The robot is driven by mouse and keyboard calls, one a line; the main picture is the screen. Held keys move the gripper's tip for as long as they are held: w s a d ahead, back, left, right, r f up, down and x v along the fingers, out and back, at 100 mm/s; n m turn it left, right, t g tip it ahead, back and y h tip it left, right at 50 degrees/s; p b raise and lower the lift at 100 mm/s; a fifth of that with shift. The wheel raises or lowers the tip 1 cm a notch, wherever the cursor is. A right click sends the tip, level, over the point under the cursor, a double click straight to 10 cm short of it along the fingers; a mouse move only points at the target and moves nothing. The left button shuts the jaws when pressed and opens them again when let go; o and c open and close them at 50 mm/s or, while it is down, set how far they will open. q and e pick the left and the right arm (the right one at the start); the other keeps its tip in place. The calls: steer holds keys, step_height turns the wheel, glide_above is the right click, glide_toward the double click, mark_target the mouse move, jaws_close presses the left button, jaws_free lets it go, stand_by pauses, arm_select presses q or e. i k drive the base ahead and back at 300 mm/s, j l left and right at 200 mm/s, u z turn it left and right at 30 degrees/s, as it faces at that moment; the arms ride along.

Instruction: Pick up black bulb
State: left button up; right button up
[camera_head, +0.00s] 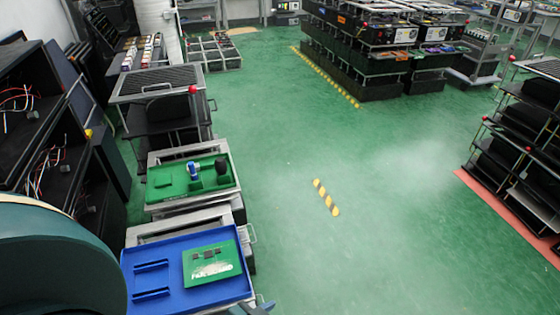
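A black bulb (221,166) stands at the right side of a green tray (163,196), which rests on a cart at the left of the head view. Its rounded top is up, and its lower part sits by a dark green holder. A blue and white fitting (193,170) stands beside it to the left, apart from it. Neither of my grippers can be made out. A large dark teal rounded part of my own body fills the lower left corner.
A blue tray (205,297) with a green circuit board (211,263) is nearer, on another cart. Black shelves with loose wires (50,165) stand at the left. Open green floor lies right of the carts, with a yellow-black strip (326,197). A rack (515,160) stands far right.

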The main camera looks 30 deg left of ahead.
mark_target(220, 163)
steer(key=i+l+z, duration=0.15)
steer(key=i+l, duration=0.15)
steer(key=i+l+z, duration=0.15)
steer(key=i, duration=0.3)
steer(key=i+l+z, duration=0.15)
steer(key=i+u, duration=0.75)
steer(key=u, duration=0.2)
steer(key=i+l+u, duration=0.3)
steer(key=u, duration=0.15)
steer(key=i+u, duration=0.15)
steer(key=u, duration=0.3)
steer(key=i+u, duration=0.15)
steer(key=u, duration=0.25)
steer(key=i+u, duration=0.1)
steer(key=u, duration=0.35)
steer(key=i+l+u, duration=0.1)
steer(key=u, duration=0.3)
steer(key=i+l+u, duration=0.1)
steer(key=u, duration=0.3)
steer(key=i+l+u, duration=0.15)
steer(key=i+u, duration=0.2)
steer(key=i+l+u, duration=0.1)
steer(key=u, duration=0.3)
steer(key=l, duration=0.1)
